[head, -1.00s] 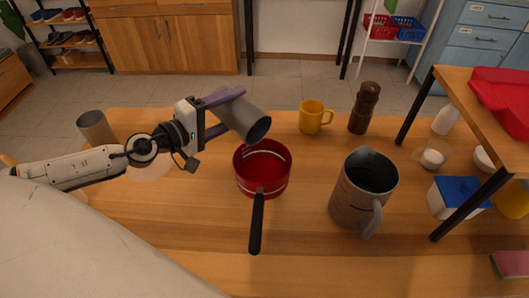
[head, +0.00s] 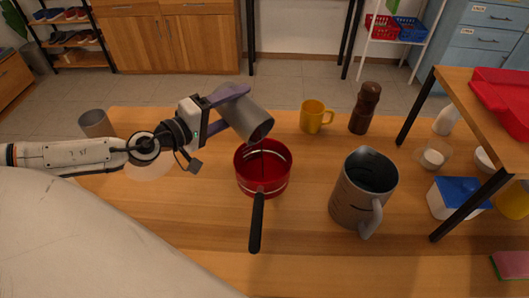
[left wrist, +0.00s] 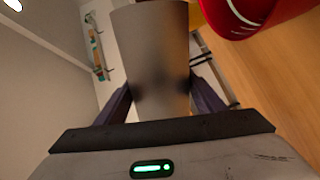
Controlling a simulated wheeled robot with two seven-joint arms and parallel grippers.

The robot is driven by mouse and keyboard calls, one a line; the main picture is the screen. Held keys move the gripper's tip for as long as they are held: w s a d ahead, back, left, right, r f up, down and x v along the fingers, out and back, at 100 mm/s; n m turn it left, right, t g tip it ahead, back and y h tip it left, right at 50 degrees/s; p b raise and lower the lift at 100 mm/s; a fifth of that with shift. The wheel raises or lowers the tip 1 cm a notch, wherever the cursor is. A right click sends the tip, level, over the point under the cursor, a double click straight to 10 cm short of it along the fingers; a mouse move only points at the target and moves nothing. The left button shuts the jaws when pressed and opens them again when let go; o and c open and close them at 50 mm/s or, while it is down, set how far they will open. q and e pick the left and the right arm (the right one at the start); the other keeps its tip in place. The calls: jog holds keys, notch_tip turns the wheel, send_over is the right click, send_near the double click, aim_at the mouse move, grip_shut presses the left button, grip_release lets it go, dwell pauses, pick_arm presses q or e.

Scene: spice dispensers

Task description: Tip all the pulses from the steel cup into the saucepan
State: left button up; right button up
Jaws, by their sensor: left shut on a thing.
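The steel cup (head: 250,118) is in my left gripper (head: 236,108), whose purple fingers are shut on its sides. The cup is steeply tilted, mouth down and to the right, above the back rim of the red saucepan (head: 250,182). A thin dark streak shows below the mouth, inside the pan; it may be falling pulses. How much is left in the cup is hidden. In the left wrist view the cup (left wrist: 152,60) stands between the fingers, with the saucepan (left wrist: 262,18) at the top right. My right gripper is not in view.
A large grey jug (head: 350,205) stands right of the pan. A yellow mug (head: 311,117) and a brown pepper mill (head: 364,108) stand behind. Another grey cup (head: 95,123) is at the far left. The pan's black handle (head: 257,222) points to the front.

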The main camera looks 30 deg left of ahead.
pick_arm(q)
jog(key=shift+s+d+r+m, duration=0.2)
jog(key=shift+d+r+m, duration=0.6)
jog(key=shift+m, duration=0.3)
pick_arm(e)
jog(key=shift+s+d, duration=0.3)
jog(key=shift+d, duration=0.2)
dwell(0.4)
